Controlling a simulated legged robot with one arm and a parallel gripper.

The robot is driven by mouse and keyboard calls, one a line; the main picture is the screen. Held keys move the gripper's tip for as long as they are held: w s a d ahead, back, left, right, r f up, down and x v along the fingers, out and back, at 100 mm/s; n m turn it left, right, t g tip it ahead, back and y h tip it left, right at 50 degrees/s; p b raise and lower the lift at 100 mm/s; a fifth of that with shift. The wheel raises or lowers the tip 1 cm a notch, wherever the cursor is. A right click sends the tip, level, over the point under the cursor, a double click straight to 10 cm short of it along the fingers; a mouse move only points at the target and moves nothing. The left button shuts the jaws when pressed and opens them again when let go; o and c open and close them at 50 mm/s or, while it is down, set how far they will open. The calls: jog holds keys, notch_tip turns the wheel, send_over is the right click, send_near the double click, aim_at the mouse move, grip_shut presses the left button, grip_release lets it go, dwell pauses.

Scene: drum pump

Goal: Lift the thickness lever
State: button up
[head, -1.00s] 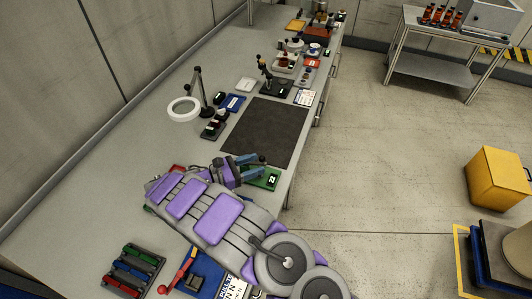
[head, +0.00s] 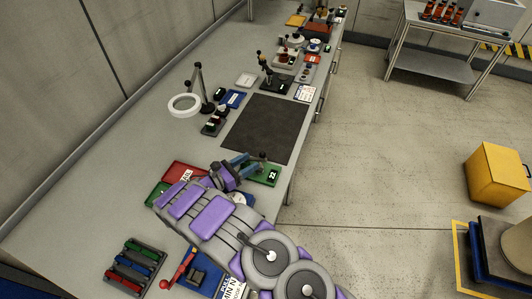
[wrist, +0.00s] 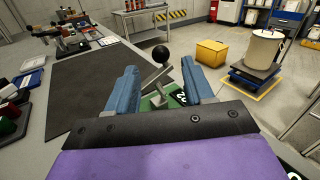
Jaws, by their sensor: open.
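The thickness lever (wrist: 155,74) is a grey rod with a black ball knob, rising at a tilt from a green base (wrist: 150,101) marked 22. In the wrist view the lever stands between the two blue fingers of my gripper (wrist: 155,88), with a gap on each side. The knob shows above and beyond the fingertips. In the head view my gripper (head: 246,161) is open at the green base (head: 268,176), and the black knob (head: 262,155) shows at the fingertips. My arm hides part of the bench nearby.
A dark mat (head: 264,128) lies flat and clear beyond the green base. A red tray (head: 183,172) is left of my gripper. A blue device with a red lever (head: 180,270) sits near the front. A magnifier lamp (head: 185,104) stands at the left.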

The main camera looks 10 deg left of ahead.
jog(key=x, duration=0.8)
jog(key=shift+w+d+b, duration=0.25)
jog(key=shift+b, duration=0.1)
jog(key=shift+c, duration=0.2)
grip_shut()
